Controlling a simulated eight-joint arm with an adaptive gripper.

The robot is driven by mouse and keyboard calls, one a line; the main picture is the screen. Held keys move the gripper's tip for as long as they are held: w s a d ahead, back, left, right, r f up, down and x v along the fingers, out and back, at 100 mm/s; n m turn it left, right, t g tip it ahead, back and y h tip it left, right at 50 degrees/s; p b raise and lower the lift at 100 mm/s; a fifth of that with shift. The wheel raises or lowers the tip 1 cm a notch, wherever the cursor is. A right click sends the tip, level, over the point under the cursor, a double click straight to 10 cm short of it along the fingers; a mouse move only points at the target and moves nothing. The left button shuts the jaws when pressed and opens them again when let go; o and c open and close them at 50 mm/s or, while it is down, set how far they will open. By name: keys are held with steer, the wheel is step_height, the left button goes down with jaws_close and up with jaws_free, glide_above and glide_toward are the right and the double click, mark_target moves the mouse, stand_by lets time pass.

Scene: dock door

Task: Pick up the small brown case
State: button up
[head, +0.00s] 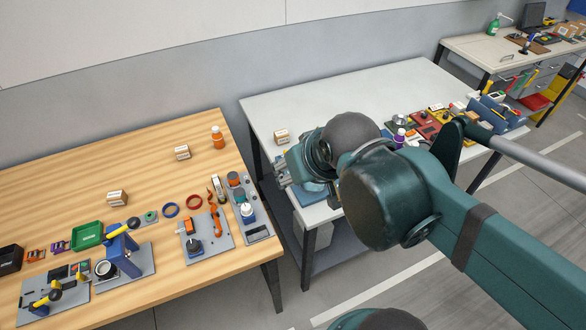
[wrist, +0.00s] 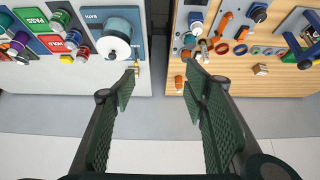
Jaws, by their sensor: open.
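Three small brown boxes that could be the case show in the head view. One box (head: 281,136) stands near the left end of the white table, one (head: 182,152) near the back of the wooden table, and one (head: 117,198) farther left. I cannot tell which is the case. My gripper (wrist: 161,74) is open and empty in the wrist view, over the gap between the tables. A small brownish thing (wrist: 137,68) shows beside its left fingertip, partly hidden. A brown box (wrist: 261,70) lies on the wooden table at right. In the head view my arm hides the fingertips.
The wooden table (head: 60,190) also carries an orange bottle (head: 217,138), a green tray (head: 88,235), a blue press (head: 122,255) and several fixtures. The white table (head: 330,95) has coloured trays and bottles at its right. Its back left is mostly clear.

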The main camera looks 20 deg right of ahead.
stand_by(0.3)
steer(key=w+a+r+n+g+y, duration=0.1)
steer(key=w+a+r+n+g, duration=0.15)
steer(key=w+a, duration=0.7)
steer(key=w+a+r+n+g, duration=0.15)
steer(key=w+a+n, duration=0.35)
steer(key=w, duration=0.8)
steer(key=n+g+h, duration=0.1)
steer(key=n+g, duration=0.2)
steer(key=n, duration=0.5)
glide_above(114, 193)
steer(key=f, duration=2.8)
steer(key=shift+d, duration=0.25)
steer(key=shift+s+a+f, duration=0.1)
steer(key=shift+a+f, duration=0.1)
